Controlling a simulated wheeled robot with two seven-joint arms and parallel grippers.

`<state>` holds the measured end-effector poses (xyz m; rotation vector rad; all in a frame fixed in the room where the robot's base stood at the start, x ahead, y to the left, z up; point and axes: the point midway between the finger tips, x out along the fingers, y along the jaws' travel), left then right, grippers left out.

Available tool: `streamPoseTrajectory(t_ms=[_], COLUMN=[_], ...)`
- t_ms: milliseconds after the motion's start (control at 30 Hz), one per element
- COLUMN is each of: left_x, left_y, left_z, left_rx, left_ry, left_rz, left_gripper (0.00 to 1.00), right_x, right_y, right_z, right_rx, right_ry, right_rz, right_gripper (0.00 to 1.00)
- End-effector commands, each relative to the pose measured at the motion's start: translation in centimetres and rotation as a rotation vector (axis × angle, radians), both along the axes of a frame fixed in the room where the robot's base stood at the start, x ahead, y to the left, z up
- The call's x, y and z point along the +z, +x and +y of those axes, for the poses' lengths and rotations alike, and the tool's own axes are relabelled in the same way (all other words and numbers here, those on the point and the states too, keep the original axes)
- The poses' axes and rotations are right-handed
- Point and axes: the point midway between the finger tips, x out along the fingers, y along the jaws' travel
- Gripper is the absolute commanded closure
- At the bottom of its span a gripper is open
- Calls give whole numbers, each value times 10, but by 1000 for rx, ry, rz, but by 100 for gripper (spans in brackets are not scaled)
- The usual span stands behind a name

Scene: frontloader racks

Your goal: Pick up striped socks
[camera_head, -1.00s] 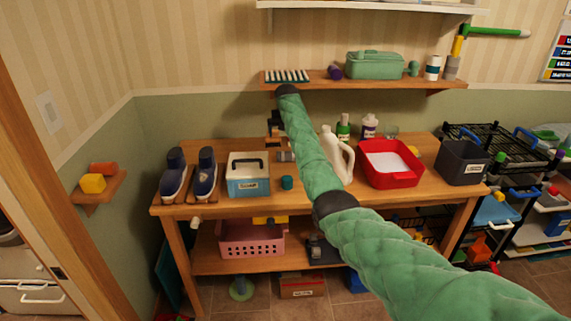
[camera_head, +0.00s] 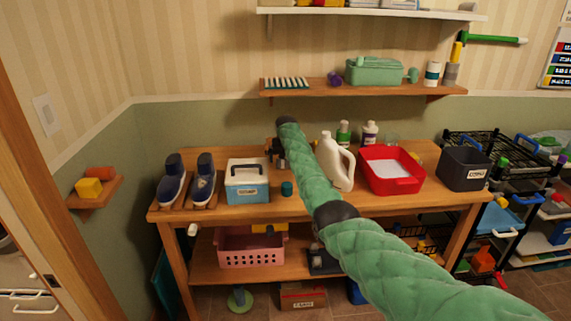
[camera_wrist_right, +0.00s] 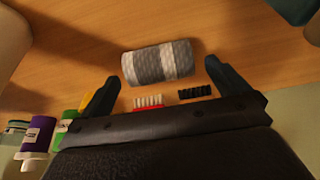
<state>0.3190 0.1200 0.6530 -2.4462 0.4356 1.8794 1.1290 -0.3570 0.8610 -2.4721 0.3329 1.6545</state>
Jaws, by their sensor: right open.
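The striped socks (camera_wrist_right: 160,63) are a grey and white roll lying on the wooden tabletop in the right wrist view. My right gripper (camera_wrist_right: 162,75) is open, with one finger toward each end of the roll and nothing held. The roll lies ahead of the gripper body, around the level of the fingertips; I cannot tell if they touch it. In the head view my right gripper (camera_head: 274,150) is low over the back of the workbench, and the socks cannot be made out there. My left gripper is not in view.
A red-backed brush (camera_wrist_right: 148,102) and a black brush (camera_wrist_right: 194,92) lie close to the gripper. On the workbench (camera_head: 260,212) stand a white jug (camera_head: 335,165), a blue and white box (camera_head: 247,182) and a red tub (camera_head: 391,183). A shelf (camera_head: 300,94) hangs above.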

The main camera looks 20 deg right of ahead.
Motion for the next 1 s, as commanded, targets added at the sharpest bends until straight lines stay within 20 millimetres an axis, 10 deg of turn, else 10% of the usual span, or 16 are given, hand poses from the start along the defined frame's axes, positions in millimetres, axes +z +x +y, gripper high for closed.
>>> streamPoseTrajectory(t_ms=[500, 733, 1000], left_x=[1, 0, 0], left_y=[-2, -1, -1], left_z=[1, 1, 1], left_rx=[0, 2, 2], left_ry=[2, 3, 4], left_rz=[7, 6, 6], left_gripper=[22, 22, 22], right_x=[-17, -17, -16], right_y=[7, 7, 7], right_z=[-2, -2, -2], right_rx=[0, 0, 0], right_ry=[-1, 0, -1], right_rz=[-2, -1, -2], right_gripper=[0, 43, 46])
